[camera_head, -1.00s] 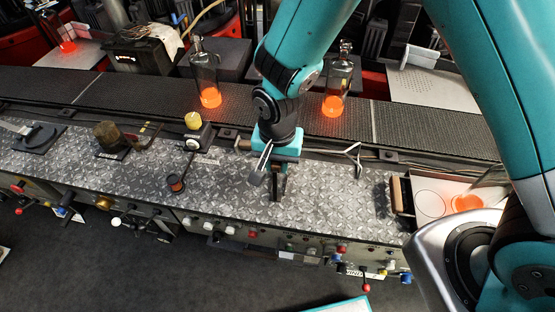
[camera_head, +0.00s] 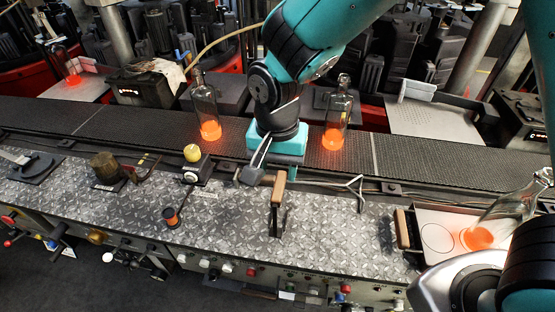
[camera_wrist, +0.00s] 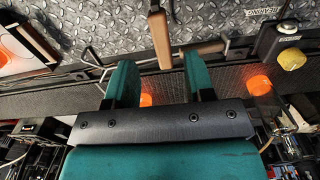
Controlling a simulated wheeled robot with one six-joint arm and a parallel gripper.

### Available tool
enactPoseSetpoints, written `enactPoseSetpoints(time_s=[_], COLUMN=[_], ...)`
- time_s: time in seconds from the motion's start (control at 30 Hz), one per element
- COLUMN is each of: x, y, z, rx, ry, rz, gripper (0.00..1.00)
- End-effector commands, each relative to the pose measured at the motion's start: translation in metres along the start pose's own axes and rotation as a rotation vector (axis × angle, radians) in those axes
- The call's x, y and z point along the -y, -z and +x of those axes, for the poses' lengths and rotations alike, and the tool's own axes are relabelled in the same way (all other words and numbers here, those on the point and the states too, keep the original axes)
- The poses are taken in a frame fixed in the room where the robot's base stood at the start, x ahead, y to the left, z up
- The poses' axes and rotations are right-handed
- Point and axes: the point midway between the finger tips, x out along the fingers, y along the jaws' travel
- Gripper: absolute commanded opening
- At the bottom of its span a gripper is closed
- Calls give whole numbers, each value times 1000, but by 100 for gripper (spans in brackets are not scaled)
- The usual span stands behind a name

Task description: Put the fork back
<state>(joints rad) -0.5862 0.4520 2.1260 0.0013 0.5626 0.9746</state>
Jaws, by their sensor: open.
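The fork appears to be the thin metal piece with a two-pronged end (camera_head: 357,189) lying along the back of the patterned metal worktop. Its prongs point right in the head view. In the wrist view its prongs (camera_wrist: 96,59) are at the left and its wooden handle (camera_wrist: 202,48) at the right. My gripper (camera_head: 258,170) is open and empty over the worktop's back edge, beside the conveyor. In the wrist view my gripper (camera_wrist: 160,78) has its fingers apart, with the fork's shaft ahead of the fingertips. The gripper partly hides the handle in the head view.
A dark tool with an upright wooden handle (camera_head: 278,188) stands just in front of my gripper. Two glowing bottles (camera_head: 210,130) (camera_head: 335,130) stand behind, on the conveyor (camera_head: 420,155). A yellow-button box (camera_head: 195,170) is at left. A tray (camera_head: 437,215) with a bottle (camera_head: 505,212) is at right.

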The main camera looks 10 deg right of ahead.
Motion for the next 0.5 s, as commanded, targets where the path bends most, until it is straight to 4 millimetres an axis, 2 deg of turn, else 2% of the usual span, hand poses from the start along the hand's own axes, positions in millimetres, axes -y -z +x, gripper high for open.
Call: enactPoseSetpoints(time_s=[0.13,0.37,0.5], x=[1,-1,-20], y=[0,0,-9], z=[-22,-35,-58], rx=[-2,1,22], ry=[3,3,55], rz=[0,-6,-130], gripper=[49,49,49])
